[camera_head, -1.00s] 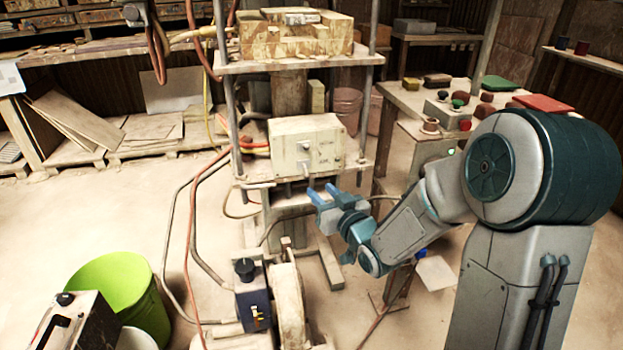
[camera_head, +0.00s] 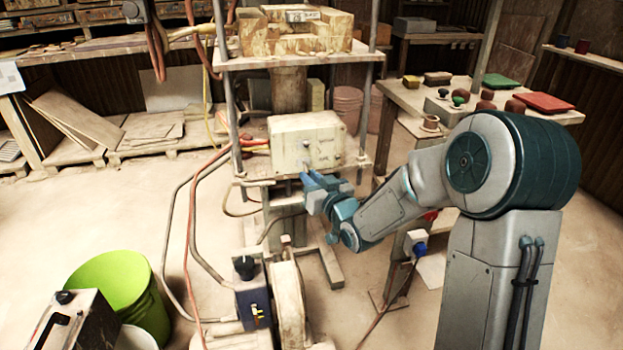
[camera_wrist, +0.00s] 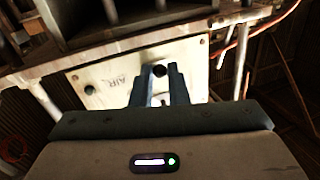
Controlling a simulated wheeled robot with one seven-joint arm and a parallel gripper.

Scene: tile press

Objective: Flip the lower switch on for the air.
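The pale control box (camera_head: 305,143) sits on the press frame, with small dark switches and faint lettering on its front. In the wrist view its panel (camera_wrist: 115,88) shows the word AIR. A dark round switch part (camera_wrist: 159,71) shows just beyond and between my fingertips; another dark knob (camera_wrist: 90,89) is at the panel's left. My gripper (camera_head: 309,184) is at the lower edge of the box, close to its front. In the wrist view its two blue fingers (camera_wrist: 162,75) stand a narrow gap apart. Whether they touch the switch, and the switch's position, I cannot tell.
Press posts and a shelf surround the box. Hoses (camera_head: 190,230) run down its left side. A blue pump unit (camera_head: 252,295) stands below, with a green bucket (camera_head: 120,290) at left. A table (camera_head: 405,100) with colored pieces is at right. Open floor lies at left.

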